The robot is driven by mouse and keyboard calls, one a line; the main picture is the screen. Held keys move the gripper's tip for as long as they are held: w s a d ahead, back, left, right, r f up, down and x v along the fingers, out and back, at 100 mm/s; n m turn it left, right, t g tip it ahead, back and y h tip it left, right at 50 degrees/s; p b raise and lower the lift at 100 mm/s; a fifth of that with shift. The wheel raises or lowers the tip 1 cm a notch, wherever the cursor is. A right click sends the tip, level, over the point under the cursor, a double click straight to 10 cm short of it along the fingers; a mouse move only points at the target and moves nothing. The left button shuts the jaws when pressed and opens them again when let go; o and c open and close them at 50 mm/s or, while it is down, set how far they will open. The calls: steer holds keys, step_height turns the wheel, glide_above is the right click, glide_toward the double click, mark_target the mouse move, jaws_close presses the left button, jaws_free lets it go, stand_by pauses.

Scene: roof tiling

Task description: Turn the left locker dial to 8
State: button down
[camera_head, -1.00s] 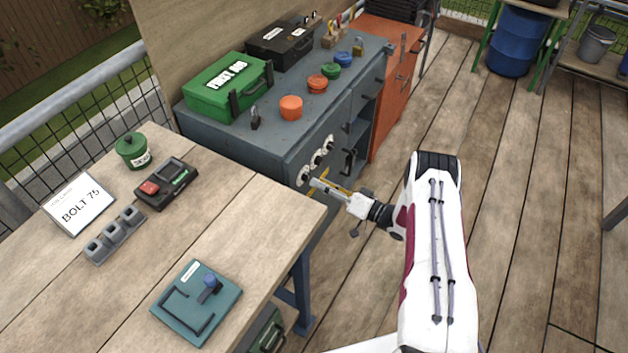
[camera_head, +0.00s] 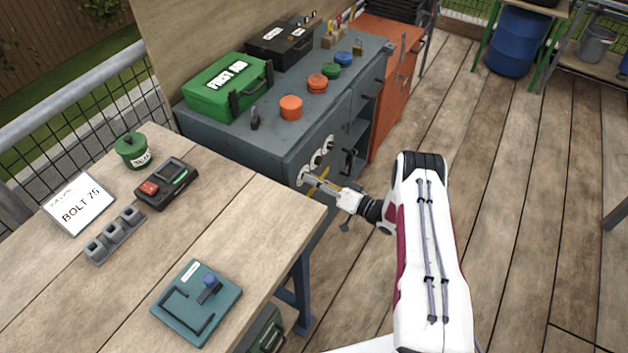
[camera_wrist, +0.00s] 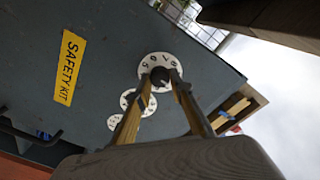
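The left locker dial (camera_head: 303,174) is a white disc on the front of the grey cabinet, the nearest of three dials in a row. In the wrist view the left dial (camera_wrist: 146,65) faces me, with a dark round knob (camera_wrist: 160,75) in its middle. Its numbers are small and I cannot tell its setting. My gripper (camera_head: 314,178) is at this dial. In the wrist view the gripper's (camera_wrist: 162,80) two fingers stand apart on either side of the knob. I see no clear contact. The other two dials (camera_wrist: 128,99) (camera_wrist: 115,123) are partly behind the left finger.
The grey cabinet (camera_head: 240,138) carries a green first aid case (camera_head: 228,88), a black case (camera_head: 280,45) and several coloured pots. A yellow safety kit label (camera_wrist: 69,66) is on its front. The wooden table (camera_head: 200,240) edge lies just left of my gripper. Deck floor (camera_head: 510,200) is free to the right.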

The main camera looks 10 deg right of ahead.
steer(key=shift+n, duration=0.4)
steer(key=n+y, duration=0.1)
steer(key=n, duration=1.2)
steer(key=shift+n, duration=0.4)
stand_by(0.4)
steer(key=c, duration=1.8)
jaws_free()
steer(key=shift+s, duration=0.1)
steer(key=shift+v, duration=5.95)
